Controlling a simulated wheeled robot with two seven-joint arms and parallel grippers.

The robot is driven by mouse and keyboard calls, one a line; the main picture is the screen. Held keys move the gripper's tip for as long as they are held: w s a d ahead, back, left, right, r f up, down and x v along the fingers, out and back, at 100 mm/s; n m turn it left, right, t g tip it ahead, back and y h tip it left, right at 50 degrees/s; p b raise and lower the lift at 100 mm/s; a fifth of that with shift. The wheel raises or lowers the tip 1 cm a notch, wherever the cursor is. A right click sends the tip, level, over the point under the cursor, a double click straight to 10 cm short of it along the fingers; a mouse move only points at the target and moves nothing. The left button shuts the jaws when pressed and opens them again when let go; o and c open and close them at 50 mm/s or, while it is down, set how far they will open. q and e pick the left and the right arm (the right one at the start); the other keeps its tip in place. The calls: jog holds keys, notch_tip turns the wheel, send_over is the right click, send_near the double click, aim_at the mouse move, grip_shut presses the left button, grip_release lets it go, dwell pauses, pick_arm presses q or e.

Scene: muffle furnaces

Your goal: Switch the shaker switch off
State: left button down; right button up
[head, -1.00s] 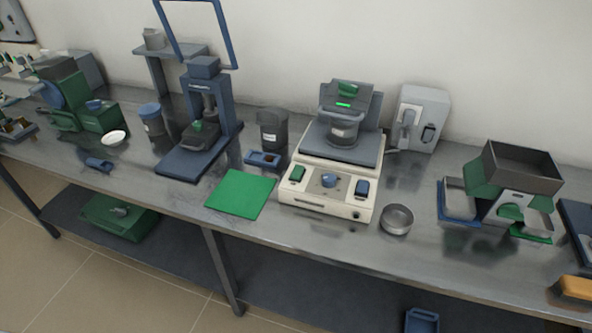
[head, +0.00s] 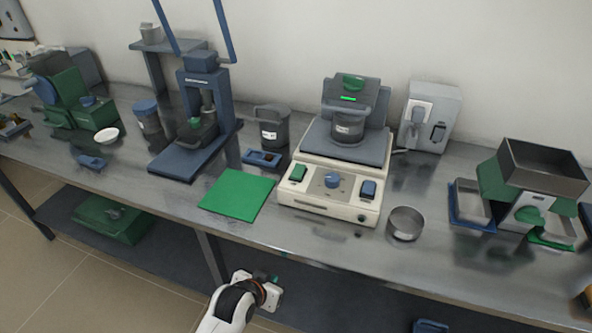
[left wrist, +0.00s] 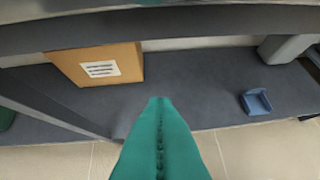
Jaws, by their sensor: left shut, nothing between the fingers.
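The shaker (head: 328,205) is a cream box on the bench with a grey platform and a jar on top. Its front panel has a green rocker switch (head: 298,173) at left, a blue knob (head: 332,180) in the middle and a blue rocker switch (head: 368,188) at right. I cannot tell from here which way either rocker is set. My left gripper (head: 273,279) is low in front of the bench edge, below and apart from the shaker. In the left wrist view its teal fingers (left wrist: 160,110) are shut and empty. My right gripper is not in view.
A green mat (head: 238,194) lies left of the shaker and a round metal dish (head: 406,223) to its right. A grey box with a switch (head: 430,115) stands behind. The bench edge is above my left gripper; a cardboard box (left wrist: 100,66) shows on the lower shelf.

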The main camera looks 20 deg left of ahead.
pick_arm(q)
jog(key=shift+t, duration=0.8)
jog(key=r, duration=0.3)
jog(key=w+r, duration=0.1)
jog(key=r, duration=0.5)
jog(key=shift+w+a+b, duration=0.25)
jog(key=shift+a+b, duration=0.1)
jog(key=shift+b, duration=0.05)
jog(key=w+r+n+t, duration=0.1)
jog(key=w+r+t, duration=0.5)
jog(key=w+r, duration=0.5)
notch_tip(320, 180, up, 2)
jog(key=shift+w+a+r, duration=0.1)
jog(key=shift+w+a, duration=0.1)
jog(key=shift+a, duration=0.1)
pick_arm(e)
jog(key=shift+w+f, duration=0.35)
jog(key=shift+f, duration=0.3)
pick_arm(q)
send_over(295, 174)
jog(key=shift+s+f, duration=0.35)
jog(key=shift+f, duration=0.2)
jog(key=f, duration=0.3)
jog(key=shift+w+f, duration=0.1)
jog(key=shift+w, duration=0.25)
jog(key=shift+f, duration=0.45)
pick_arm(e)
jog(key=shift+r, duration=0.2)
